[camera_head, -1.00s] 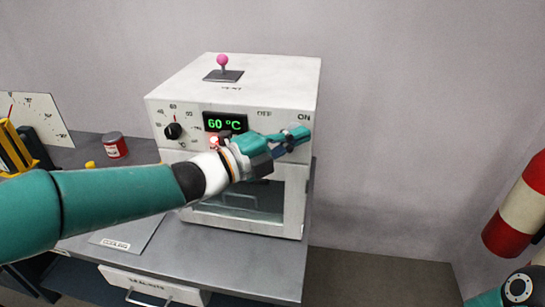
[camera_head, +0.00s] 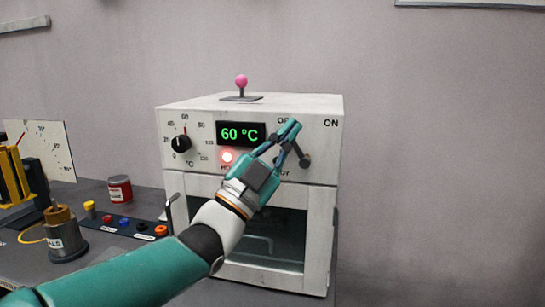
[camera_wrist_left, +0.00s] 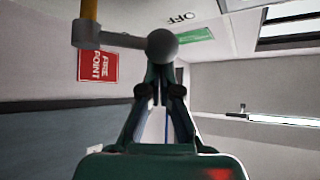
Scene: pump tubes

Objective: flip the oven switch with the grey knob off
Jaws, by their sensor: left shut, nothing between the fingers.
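The white oven (camera_head: 188,218) stands on the grey bench with OFF and ON marked on its front. My left gripper (camera_head: 294,126) is in front of the panel, shut and empty, its fingertips close to the OFF label. A dark grey switch knob (camera_head: 304,161) shows just right of the fingers, below and between the labels; my gripper partly hides its lever. In the left wrist view the round grey knob (camera_wrist_left: 162,46) and its shaft are just beyond the closed fingertips (camera_wrist_left: 160,92). I cannot tell whether they touch. My right gripper is out of view.
A pink-knobbed lever (camera_head: 241,82) stands on the oven's top. A black dial (camera_head: 181,143), a 60 °C display (camera_head: 240,134) and a lit red lamp (camera_head: 227,157) are on the front. A red can (camera_head: 119,189) and a brass-topped part (camera_head: 66,236) stand left.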

